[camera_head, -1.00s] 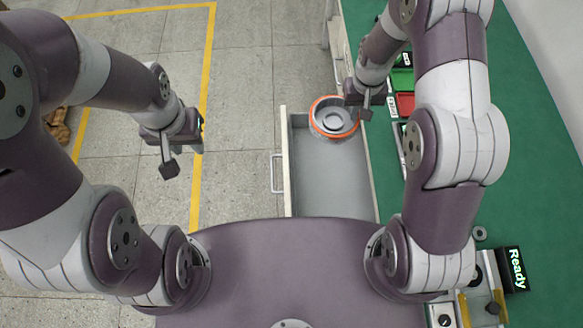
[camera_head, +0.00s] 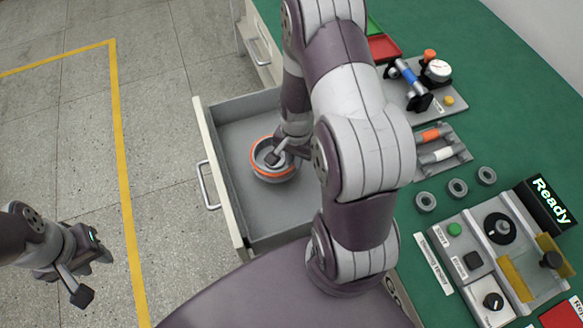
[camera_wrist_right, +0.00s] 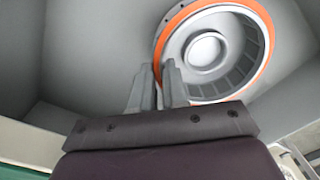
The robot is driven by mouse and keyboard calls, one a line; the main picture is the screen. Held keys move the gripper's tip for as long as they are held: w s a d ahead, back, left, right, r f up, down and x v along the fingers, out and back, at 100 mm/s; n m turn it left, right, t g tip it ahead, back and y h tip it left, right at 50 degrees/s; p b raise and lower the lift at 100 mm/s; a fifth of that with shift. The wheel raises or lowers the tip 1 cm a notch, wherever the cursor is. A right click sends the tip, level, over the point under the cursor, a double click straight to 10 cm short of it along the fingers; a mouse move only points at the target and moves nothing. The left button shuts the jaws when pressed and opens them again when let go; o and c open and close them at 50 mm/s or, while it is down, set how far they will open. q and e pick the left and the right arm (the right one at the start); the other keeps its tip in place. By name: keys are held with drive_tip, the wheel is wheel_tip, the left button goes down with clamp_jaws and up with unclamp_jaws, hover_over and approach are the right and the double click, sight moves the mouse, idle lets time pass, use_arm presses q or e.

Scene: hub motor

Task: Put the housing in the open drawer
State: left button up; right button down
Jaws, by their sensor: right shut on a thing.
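The housing (camera_head: 262,172), a round grey part with an orange rim, is at the open drawer (camera_head: 226,108), within its walls in the head view. I cannot tell whether it rests on the drawer floor. My right gripper (camera_head: 277,157) is shut on the housing's rim. In the right wrist view the housing (camera_wrist_right: 207,50) fills the upper right, and the two fingers of my right gripper (camera_wrist_right: 160,85) pinch its near left wall. My left gripper (camera_head: 82,292) hangs empty over the floor at the lower left; its jaw gap is not clear.
The drawer's handle (camera_head: 207,186) faces left over bare floor. On the green table (camera_head: 480,80) to the right are several grey rings (camera_head: 457,188), a tool tray (camera_head: 440,150), a red bin (camera_head: 383,47) and a control box (camera_head: 490,250). The drawer's far part is empty.

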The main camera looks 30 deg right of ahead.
wheel_tip(320, 180, down, 3)
drive_tip(key=shift+s+r+b, duration=0.1)
drive_tip(key=shift+b, duration=0.3)
drive_tip(key=shift+f, duration=0.35)
drive_tip(key=c, duration=1.1)
unclamp_jaws()
drive_tip(key=shift+f, duration=0.1)
drive_tip(key=shift+c, duration=0.2)
